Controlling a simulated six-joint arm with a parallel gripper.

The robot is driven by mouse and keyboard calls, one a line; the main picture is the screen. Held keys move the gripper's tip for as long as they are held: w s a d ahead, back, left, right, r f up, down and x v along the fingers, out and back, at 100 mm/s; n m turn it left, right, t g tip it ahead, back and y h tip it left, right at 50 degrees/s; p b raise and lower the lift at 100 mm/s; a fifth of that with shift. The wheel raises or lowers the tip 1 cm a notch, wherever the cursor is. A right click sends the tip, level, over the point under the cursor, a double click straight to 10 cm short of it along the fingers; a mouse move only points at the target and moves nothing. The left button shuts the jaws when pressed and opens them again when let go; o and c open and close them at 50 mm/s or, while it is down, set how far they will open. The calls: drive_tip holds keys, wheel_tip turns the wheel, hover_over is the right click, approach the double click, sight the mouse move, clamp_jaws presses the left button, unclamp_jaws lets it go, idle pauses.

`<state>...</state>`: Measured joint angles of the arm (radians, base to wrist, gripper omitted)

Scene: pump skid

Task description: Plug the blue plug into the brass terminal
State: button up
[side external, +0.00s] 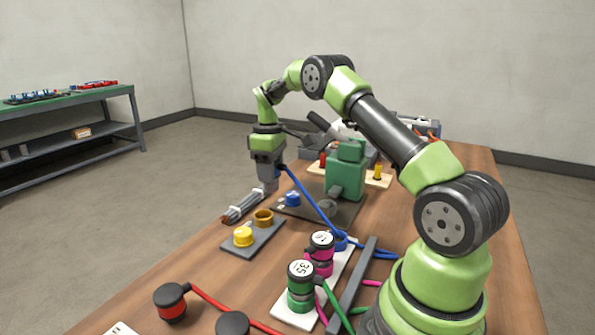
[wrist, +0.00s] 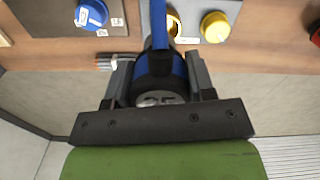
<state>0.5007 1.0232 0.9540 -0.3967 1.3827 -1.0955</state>
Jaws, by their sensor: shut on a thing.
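My gripper (side external: 269,182) is shut on the blue plug (wrist: 158,88), which fills the space between the fingers in the wrist view and has a black band and a pale marked end. The plug is mostly hidden by the fingers in the side view. Its blue cable (side external: 311,199) trails right and down. The brass terminal (side external: 263,216) is an open ring on a grey plate (side external: 258,240), a little below my gripper in the side view. In the wrist view the brass terminal (wrist: 174,24) is partly behind the cable and apart from the plug.
A bundle of rods (side external: 241,206) lies at the table edge. Pink (side external: 320,252), green (side external: 301,286) and red (side external: 171,301) plugs stand nearer the camera.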

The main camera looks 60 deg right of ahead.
drive_tip(key=shift+w+a+f, duration=0.1)
drive_tip(key=shift+w+a, duration=0.15)
drive_tip(key=shift+w, duration=0.2)
drive_tip(key=shift+w+a, duration=0.2)
drive_tip(key=shift+w, duration=0.25)
drive_tip(key=shift+w+a+f, duration=0.15)
drive_tip(key=shift+f, duration=2.55)
drive_tip(key=shift+f, duration=1.75)
drive_tip(key=o, duration=1.1)
